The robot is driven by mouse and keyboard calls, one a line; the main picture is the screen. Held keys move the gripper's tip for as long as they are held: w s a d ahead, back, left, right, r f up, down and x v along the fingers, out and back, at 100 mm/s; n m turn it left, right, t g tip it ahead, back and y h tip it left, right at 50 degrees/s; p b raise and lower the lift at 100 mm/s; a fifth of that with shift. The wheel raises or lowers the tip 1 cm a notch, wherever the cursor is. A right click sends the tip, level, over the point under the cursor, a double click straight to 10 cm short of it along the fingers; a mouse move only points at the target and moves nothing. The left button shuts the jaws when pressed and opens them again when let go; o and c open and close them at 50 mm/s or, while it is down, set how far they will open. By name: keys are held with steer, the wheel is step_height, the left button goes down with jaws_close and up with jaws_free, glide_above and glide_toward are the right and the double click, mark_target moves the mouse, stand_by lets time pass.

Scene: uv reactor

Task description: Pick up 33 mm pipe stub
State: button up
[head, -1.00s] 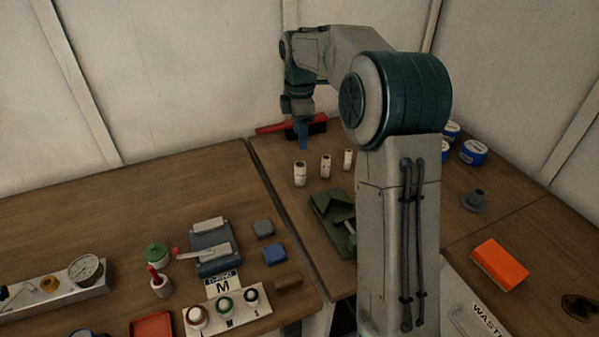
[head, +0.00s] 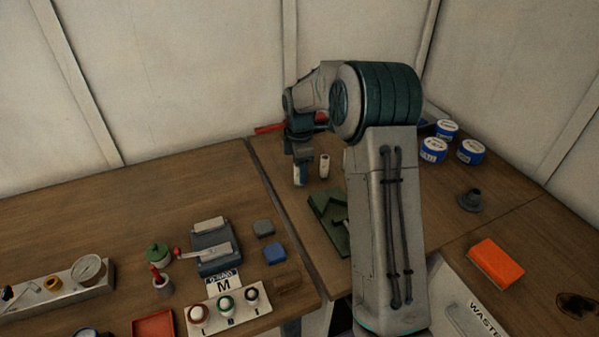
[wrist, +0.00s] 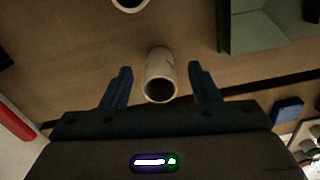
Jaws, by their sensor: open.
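White pipe stubs stand upright on the wooden table in the head view. One stub (head: 299,178) is partly hidden by my gripper (head: 301,157), and another stub (head: 324,166) stands just to its right. In the wrist view, a white hollow stub (wrist: 160,76) lies between the two spread blue fingers of my gripper (wrist: 159,70), with a visible gap on each side. A second stub (wrist: 130,4) is cut off at the top edge. No size marking is readable, so I cannot tell which stub is 33 mm.
A green block-shaped fixture (head: 328,221) sits in front of the stubs. A red tool (head: 270,128) lies behind my gripper. Blue-white tins (head: 433,150) and an orange block (head: 497,262) are at right. Buttons and small blocks crowd the left table's front.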

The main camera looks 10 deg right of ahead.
steer(key=shift+f, duration=0.85)
steer(key=c, duration=1)
steer(key=shift+r, duration=0.1)
